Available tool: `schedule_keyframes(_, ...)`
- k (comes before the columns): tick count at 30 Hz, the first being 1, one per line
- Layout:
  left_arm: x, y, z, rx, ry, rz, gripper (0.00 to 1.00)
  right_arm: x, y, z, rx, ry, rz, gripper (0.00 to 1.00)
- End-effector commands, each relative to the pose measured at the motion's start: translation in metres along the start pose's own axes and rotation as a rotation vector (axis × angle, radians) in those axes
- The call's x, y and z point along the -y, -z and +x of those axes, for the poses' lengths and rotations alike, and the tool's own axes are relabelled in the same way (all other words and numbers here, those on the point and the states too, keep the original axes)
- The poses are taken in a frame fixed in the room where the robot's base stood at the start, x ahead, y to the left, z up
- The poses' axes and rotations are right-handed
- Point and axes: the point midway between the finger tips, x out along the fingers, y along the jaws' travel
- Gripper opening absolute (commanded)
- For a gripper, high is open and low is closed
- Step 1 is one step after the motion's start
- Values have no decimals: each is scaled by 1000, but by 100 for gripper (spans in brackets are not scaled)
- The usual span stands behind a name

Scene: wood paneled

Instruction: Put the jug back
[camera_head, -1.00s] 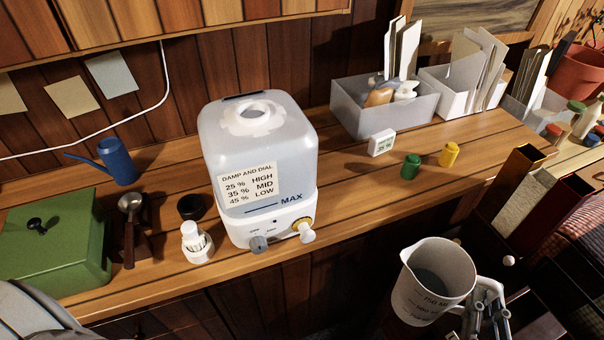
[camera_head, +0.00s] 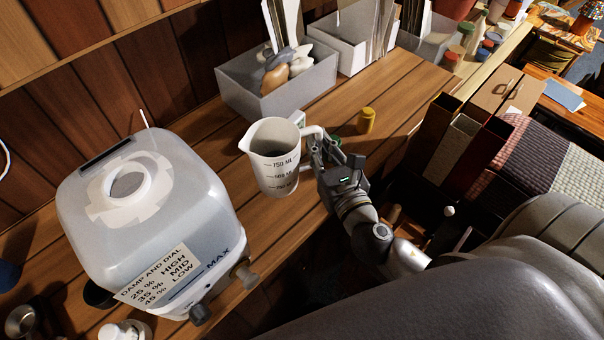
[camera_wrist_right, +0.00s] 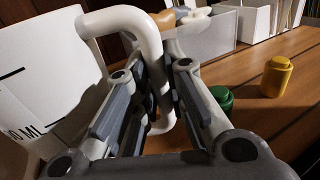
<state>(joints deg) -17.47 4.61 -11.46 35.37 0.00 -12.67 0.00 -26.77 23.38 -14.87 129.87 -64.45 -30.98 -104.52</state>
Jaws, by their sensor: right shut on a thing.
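The white measuring jug (camera_head: 272,165) with black volume marks is upright at the wooden counter (camera_head: 395,95), right of the humidifier. I cannot tell whether its base touches the wood. My right gripper (camera_head: 318,148) is shut on the jug's handle. In the right wrist view the jug (camera_wrist_right: 45,95) is at the left, and its white handle passes between the fingers of the gripper (camera_wrist_right: 158,100). The jug's inside is only partly visible. My left gripper is not in view.
The humidifier (camera_head: 150,225) stands at left. A yellow jar (camera_head: 367,120) and a mostly hidden green jar (camera_wrist_right: 222,98) are close to the gripper. Bare counter lies between humidifier and jug.

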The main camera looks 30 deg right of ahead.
Motion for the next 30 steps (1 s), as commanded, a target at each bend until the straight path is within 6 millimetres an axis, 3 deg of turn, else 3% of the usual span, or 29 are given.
schedule_keyframes(1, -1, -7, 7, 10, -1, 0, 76, 0, 12, 0, 1, 2, 2, 0)
schedule_keyframes(5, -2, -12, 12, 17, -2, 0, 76, 0, 25, 0, 3, 1, 2, 0)
schedule_keyframes(13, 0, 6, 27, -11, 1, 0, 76, -1, 59, 0, 2, 0, 1, 0)
schedule_keyframes(18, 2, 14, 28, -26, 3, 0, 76, -1, 64, 0, 4, -1, 1, 0)
schedule_keyframes(27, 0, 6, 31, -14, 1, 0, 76, -1, 67, 0, 4, -1, 2, 0)
schedule_keyframes(28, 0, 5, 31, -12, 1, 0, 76, -1, 68, 0, 1, -1, -1, 14)
schedule_keyframes(30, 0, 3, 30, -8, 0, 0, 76, -1, 68, 0, 1, -1, -1, 23)
